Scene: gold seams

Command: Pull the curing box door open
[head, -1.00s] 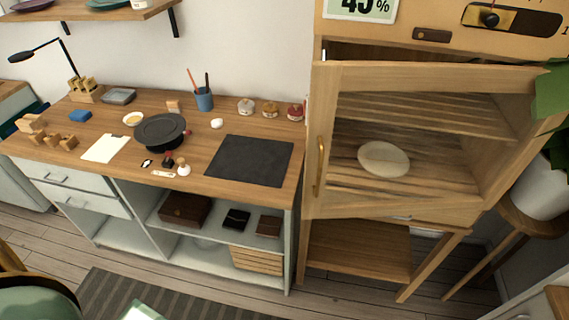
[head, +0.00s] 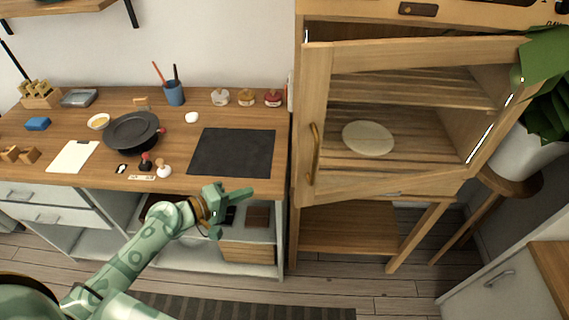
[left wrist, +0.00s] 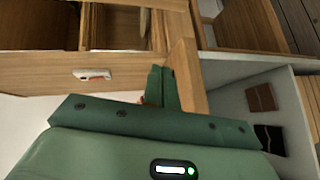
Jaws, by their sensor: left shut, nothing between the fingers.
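The curing box is a wooden cabinet on legs at the right of the head view. Its glazed door (head: 313,96) stands ajar, with a gap at its left and top edges. A brass handle (head: 313,154) runs upright on the door's left side. A pale round plate (head: 368,138) shows through the pane. My left gripper (head: 246,194) is in front of the workbench's lower shelves, left of the handle and apart from it. In the left wrist view its green fingers (left wrist: 162,88) are together and hold nothing. My right gripper is out of view.
The workbench (head: 75,112) holds a black plate (head: 132,130), a dark mat (head: 232,152), a brush cup (head: 174,93) and small jars. A plant (head: 550,100) on a stool stands close to the box's right side. Floor (head: 330,282) is clear in front.

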